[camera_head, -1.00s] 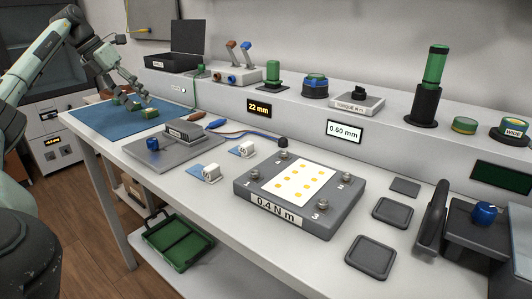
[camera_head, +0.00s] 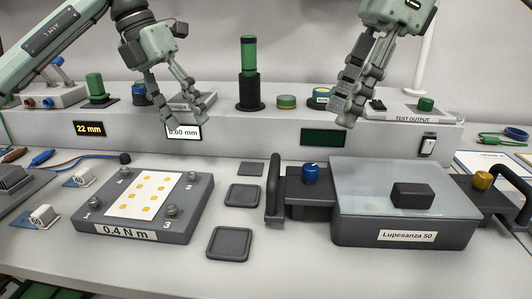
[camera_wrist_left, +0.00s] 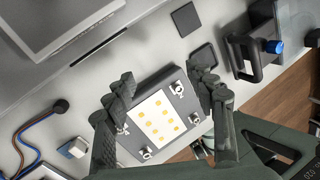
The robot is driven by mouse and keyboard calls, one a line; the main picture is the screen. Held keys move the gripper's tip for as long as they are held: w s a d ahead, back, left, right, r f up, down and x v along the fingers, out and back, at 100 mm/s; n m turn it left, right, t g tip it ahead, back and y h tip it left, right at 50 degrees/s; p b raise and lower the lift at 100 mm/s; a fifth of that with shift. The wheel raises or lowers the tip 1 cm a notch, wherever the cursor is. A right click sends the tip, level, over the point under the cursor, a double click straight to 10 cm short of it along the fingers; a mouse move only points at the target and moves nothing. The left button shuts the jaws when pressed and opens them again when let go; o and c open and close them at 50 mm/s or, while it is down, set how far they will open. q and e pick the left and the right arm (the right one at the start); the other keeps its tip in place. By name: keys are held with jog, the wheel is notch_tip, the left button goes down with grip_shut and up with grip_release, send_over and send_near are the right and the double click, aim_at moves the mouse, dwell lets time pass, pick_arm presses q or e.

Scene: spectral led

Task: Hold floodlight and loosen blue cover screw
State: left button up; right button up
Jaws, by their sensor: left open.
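The floodlight (camera_head: 400,222), a grey box labelled Lupesanza 50, stands at the right of the bench in the head view. A blue knob-like screw (camera_head: 311,174) sits on its left bracket; it also shows in the left wrist view (camera_wrist_left: 277,46). A yellow one (camera_head: 482,181) sits on its right bracket. My left gripper (camera_head: 184,128) is open and empty, in the air left of the floodlight. The left wrist view shows its spread fingers (camera_wrist_left: 160,74) over the LED plate. My right gripper (camera_head: 345,120) hangs above and behind the blue screw, apart from it. Its finger gap is unclear.
Dark handles (camera_head: 273,188) flank the floodlight. The grey 0.4 N m plate (camera_head: 180,222) carries a white LED board (camera_head: 144,194) and corner screws. Flat dark pads (camera_head: 229,243) lie between plate and floodlight. A raised shelf with displays and jars runs behind. The front bench edge is mostly clear.

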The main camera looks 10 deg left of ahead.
pick_arm(q)
jog(key=s+d+m+y, duration=0.15)
jog(key=s+d, duration=0.35)
jog(key=d, duration=0.5)
jog(key=m+y, duration=0.2)
send_over(272, 188)
jog(key=shift+w+a+r, duration=0.1)
jog(key=shift+w+a, duration=0.2)
jog(key=shift+w, duration=0.15)
jog(key=shift+s+d+f+y, duration=0.2)
jog(key=shift+s+y, duration=0.05)
jog(key=shift+s, duration=0.05)
jog(key=shift+s+f, duration=0.1)
jog(key=shift+f, duration=3.75)
grip_shut()
jog(key=c, duration=0.7)
grip_release()
jog(key=c, duration=0.4)
